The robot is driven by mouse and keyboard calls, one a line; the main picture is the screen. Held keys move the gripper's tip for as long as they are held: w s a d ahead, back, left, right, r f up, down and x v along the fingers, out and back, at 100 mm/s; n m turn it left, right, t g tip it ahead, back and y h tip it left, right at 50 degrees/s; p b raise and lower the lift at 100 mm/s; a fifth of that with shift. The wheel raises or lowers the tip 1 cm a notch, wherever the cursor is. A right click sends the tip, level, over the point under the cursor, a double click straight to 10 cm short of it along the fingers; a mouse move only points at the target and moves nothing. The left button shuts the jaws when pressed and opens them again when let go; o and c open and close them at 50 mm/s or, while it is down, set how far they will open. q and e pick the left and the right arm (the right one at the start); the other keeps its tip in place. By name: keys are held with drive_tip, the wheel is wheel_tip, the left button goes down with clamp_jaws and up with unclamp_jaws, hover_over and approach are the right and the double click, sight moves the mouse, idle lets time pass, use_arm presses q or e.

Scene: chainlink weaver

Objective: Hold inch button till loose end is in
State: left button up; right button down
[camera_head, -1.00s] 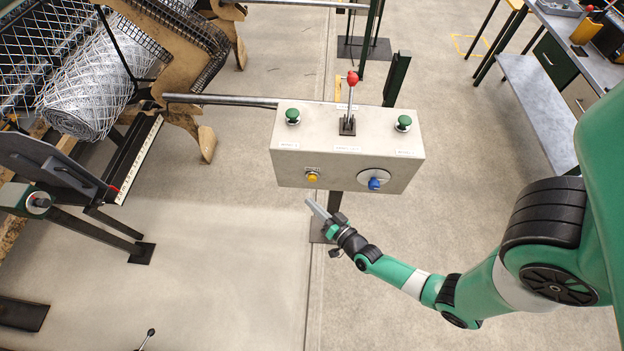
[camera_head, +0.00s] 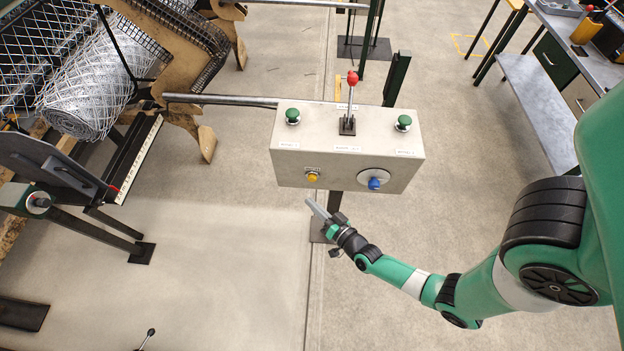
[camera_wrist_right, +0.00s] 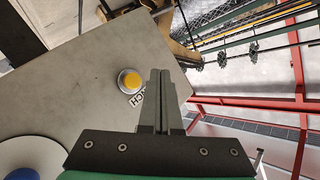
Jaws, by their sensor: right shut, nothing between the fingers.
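The grey control box (camera_head: 350,170) stands on a post in the middle of the head view. A yellow button (camera_head: 312,177) is on its front face at the lower left. In the right wrist view, the yellow button (camera_wrist_right: 131,82) sits in a pale ring beside a partly hidden label. My right gripper (camera_head: 309,202) is shut and empty, just below the yellow button in the head view. In the wrist view, its fingertips (camera_wrist_right: 160,74) appear to the right of the button, with no visible contact. My left gripper is not in view. I cannot make out a loose wire end.
The box also carries a blue-marked dial (camera_head: 374,181), two green buttons (camera_head: 292,116) and a red-knobbed lever (camera_head: 352,80). A mesh roll (camera_head: 80,110) lies in the machine at the left. A bench (camera_head: 540,105) stands at the right. Floor around the post is mostly open.

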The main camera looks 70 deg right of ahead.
idle(0.7)
wheel_tip(320, 180, up, 4)
drive_tip(key=d+m+t+h+b, duration=0.1)
drive_tip(key=m+t+h+b, duration=0.1)
drive_tip(key=m+h+b, duration=0.35)
drive_tip(key=s+a+f+n+t+y+b, duration=0.1)
drive_tip(key=a+f+y+b, duration=0.2)
drive_tip(key=b, duration=0.6)
drive_tip(key=shift+a+f, duration=0.85)
drive_tip(key=shift+a, duration=0.05)
drive_tip(key=shift+d, duration=0.1)
